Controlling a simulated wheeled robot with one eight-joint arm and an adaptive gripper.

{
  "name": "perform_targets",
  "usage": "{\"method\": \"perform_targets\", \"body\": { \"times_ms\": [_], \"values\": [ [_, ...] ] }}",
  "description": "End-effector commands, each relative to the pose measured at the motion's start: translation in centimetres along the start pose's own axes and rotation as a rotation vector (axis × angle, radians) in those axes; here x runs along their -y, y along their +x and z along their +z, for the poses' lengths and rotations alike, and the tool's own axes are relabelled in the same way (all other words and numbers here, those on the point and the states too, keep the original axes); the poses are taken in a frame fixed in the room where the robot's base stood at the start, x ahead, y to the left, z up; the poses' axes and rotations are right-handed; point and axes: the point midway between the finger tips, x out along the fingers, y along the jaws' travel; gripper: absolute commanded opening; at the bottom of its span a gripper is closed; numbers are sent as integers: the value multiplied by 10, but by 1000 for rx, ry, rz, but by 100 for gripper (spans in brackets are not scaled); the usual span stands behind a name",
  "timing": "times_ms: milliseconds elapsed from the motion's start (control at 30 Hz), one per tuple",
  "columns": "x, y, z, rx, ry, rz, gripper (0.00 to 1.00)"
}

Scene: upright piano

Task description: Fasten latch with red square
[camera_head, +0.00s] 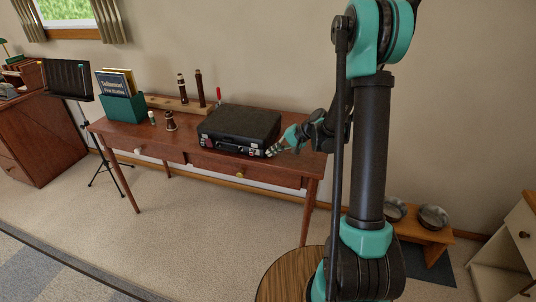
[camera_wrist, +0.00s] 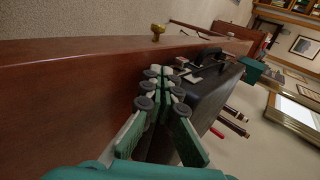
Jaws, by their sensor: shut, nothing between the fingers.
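A closed black case (camera_head: 240,124) lies on the wooden table, its front with the handle facing the table's front edge. In the wrist view the case (camera_wrist: 208,98) shows beyond my fingers, with its dark handle (camera_wrist: 208,56) and a silver latch (camera_wrist: 187,76). My gripper (camera_head: 272,151) is at the right end of the case's front; its fingers are shut and empty. In the wrist view my gripper's fingertips (camera_wrist: 165,78) are close to this latch; I cannot tell if they touch it. A small reddish spot (camera_head: 203,138) shows at the case's left front; whether it is the red square is unclear.
The table (camera_head: 160,142) also holds a green book box (camera_head: 123,107), woodwind pieces on a wooden stand (camera_head: 180,105) and small items at the left. A brass drawer knob (camera_wrist: 157,31) sticks out below the table's front. Open floor lies in front.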

Motion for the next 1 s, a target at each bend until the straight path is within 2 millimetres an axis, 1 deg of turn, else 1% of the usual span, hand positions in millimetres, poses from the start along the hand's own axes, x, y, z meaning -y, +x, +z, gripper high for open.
{"method": "perform_targets", "body": {
  "times_ms": [33,200,300,400,600,900,1000],
  "values": [
    [0,-9,-1,-2,2,0,0],
    [-1,-38,0,-3,2,0,0],
    [-1,-54,0,-2,2,1,0],
    [0,-66,0,-2,2,1,0],
    [0,-75,0,0,0,1,0],
    [0,-75,0,-1,0,1,0],
    [-1,-77,6,-5,-7,15,0]
  ]
}}
